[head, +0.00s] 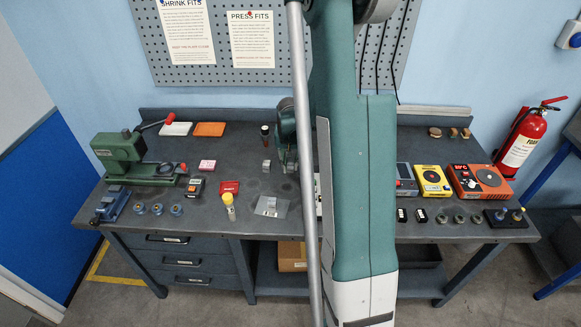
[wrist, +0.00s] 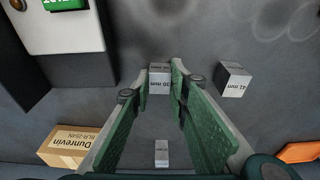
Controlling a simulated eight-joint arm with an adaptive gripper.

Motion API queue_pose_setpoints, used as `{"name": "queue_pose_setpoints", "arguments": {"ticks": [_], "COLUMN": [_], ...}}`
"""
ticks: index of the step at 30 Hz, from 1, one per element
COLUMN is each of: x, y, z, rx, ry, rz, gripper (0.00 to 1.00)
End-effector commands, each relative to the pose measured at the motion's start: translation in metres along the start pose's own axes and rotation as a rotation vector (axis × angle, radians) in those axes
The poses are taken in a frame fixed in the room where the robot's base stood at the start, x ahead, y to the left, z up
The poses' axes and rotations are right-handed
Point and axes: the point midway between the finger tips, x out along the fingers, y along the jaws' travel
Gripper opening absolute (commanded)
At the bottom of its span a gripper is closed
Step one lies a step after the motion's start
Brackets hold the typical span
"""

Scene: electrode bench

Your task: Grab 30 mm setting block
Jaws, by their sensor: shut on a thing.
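In the wrist view, my gripper (wrist: 159,77) has its two green-padded fingers on either side of a small grey block (wrist: 159,86). Its printed label is upside down and appears to read 30 mm. The fingertips are closed on the block's sides. A second grey block (wrist: 234,79), with a different label, stands apart to the right of the right finger. A third, smaller grey block (wrist: 161,153) lies lower down, between the fingers' bases. In the head view my arm covers the middle of the bench, and I cannot make out the held block there.
A cardboard box (wrist: 70,148) is at lower left in the wrist view, and a white device (wrist: 75,35) at upper left. An orange item (wrist: 299,152) is at right. On the bench (head: 250,222), a green press (head: 122,150) stands left and an orange hot plate (head: 478,181) right.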

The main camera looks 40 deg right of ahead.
Motion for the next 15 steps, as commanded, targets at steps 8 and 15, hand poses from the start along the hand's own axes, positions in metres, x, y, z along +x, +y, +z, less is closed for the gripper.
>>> {"name": "queue_pose_setpoints", "arguments": {"ticks": [8, 15], "x": [-0.01, -0.035], "y": [0.0, 0.0], "z": [-0.002, -0.005], "rx": [0.0, 0.0], "ry": [0.0, 0.0], "rz": [0.0, 0.0], "gripper": [0.02, 0.02]}}
